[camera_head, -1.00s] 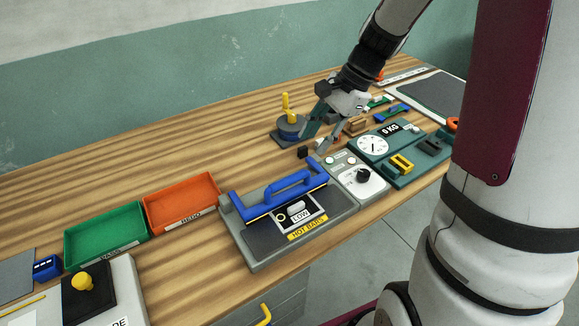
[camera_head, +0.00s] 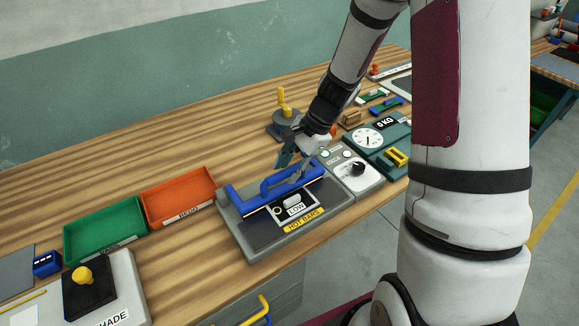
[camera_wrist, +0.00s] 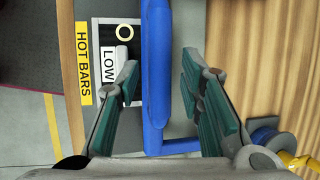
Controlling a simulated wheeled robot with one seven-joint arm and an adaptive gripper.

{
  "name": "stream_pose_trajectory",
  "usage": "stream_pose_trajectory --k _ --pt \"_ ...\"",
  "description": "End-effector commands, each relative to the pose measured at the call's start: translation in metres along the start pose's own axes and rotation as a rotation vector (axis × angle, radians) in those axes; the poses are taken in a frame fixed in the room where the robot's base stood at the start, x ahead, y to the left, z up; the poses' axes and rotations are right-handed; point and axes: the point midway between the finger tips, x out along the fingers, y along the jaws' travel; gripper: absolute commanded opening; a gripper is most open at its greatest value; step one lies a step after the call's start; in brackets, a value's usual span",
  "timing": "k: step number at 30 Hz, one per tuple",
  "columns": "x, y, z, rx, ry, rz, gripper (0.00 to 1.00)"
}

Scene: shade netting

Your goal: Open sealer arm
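The sealer (camera_head: 250,238) is a grey unit on the bench with a dark plate and a "HOT BARS" label. Its blue sealer arm (camera_head: 238,206) lies low across the back of the unit, with a raised blue handle that also shows in the wrist view (camera_wrist: 156,75). My gripper (camera_head: 291,172) is over the right end of the handle. In the wrist view my gripper (camera_wrist: 161,85) is open, with green-padded fingers on either side of the blue handle and gaps between. Whether the fingertips reach down to handle height is hard to tell.
A control box with a black knob (camera_head: 358,168) adjoins the sealer on the right, with a dial scale (camera_head: 368,138) beyond. An orange tray (camera_head: 178,201) and a green tray (camera_head: 104,230) stand left. A round grey stand with a yellow handle (camera_head: 284,103) is behind. Bench between is clear.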

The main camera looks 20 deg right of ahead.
Motion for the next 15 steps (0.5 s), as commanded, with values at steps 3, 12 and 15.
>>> stream_pose_trajectory --k 3,12,15 --pt "-0.0001 0.0000 0.0000 0.000 0.000 0.000 0.35" --pt "-0.0003 0.0000 -0.0002 0.000 0.000 0.000 0.00" --pt "-0.0004 -0.0003 -0.0002 0.001 0.000 0.001 0.00"
